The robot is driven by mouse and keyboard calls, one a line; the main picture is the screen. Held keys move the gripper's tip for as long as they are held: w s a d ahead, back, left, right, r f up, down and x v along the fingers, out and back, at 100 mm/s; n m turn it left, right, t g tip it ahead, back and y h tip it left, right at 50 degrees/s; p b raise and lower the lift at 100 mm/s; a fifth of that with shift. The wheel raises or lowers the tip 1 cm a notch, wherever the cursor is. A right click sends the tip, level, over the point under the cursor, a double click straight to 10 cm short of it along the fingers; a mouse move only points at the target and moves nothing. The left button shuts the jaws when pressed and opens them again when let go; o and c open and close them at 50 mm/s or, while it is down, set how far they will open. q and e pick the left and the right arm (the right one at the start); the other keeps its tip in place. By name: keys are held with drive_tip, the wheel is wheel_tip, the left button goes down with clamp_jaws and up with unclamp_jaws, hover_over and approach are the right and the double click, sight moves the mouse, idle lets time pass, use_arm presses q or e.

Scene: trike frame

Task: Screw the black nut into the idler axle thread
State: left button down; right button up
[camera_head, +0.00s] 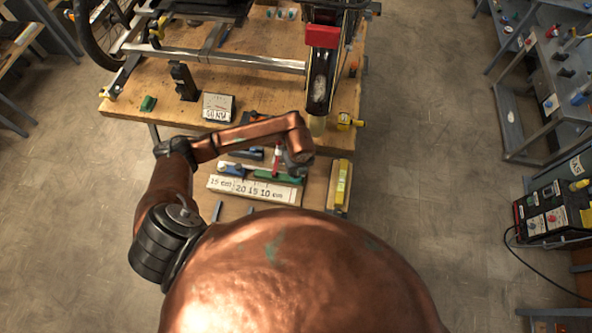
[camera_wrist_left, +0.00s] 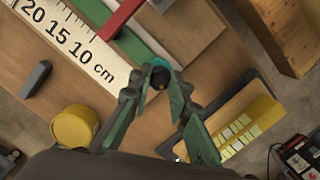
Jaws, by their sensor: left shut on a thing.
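My left gripper (camera_head: 298,164) hangs over the front part of the bench, above the tool tray area, at the end of my copper arm. In the left wrist view its green fingers (camera_wrist_left: 160,82) are shut on a small dark round thing, which looks like the black nut (camera_wrist_left: 158,76). The trike frame (camera_head: 220,61) stands on the bench at the back, beyond the gripper and apart from it. The idler axle thread cannot be made out. My right gripper is not in view.
A white ruler board (camera_head: 254,190) lies beneath the gripper. A yellow-topped box (camera_head: 341,183) stands to its right and also shows in the left wrist view (camera_wrist_left: 250,128). A dark upright block (camera_head: 184,82) and a labelled card (camera_head: 218,108) are on the bench. Side shelving (camera_head: 550,65) stands right.

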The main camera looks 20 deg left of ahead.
use_arm(q)
drive_tip(key=shift+f, duration=0.25)
drive_tip(key=c, duration=1.7)
unclamp_jaws()
drive_tip(key=shift+c, duration=0.2)
wheel_tip(320, 180, up, 12)
drive_tip(key=s+d, duration=0.1)
drive_tip(key=shift+s+d, duration=0.15)
